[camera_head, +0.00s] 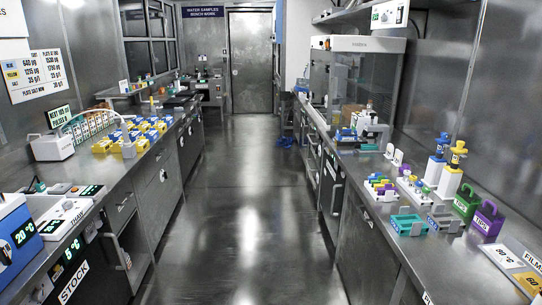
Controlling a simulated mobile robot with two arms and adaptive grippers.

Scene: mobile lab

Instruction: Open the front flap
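No label in view reads front flap, so I cannot tell which part it is. A white-topped cabinet (368,44) with clear panels (347,85) stands on the right bench; whether its front is open or closed is too small to tell. At the lower left edge, a blue and white device (14,238) shows 20 °C. Below the left bench, a dark unit (72,268) shows 5 °C and is marked STOCK. Neither of my grippers is in view.
Coloured racks (380,186) and bottles (440,146) crowd the right bench. An open compartment (134,240) shows under the left bench.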

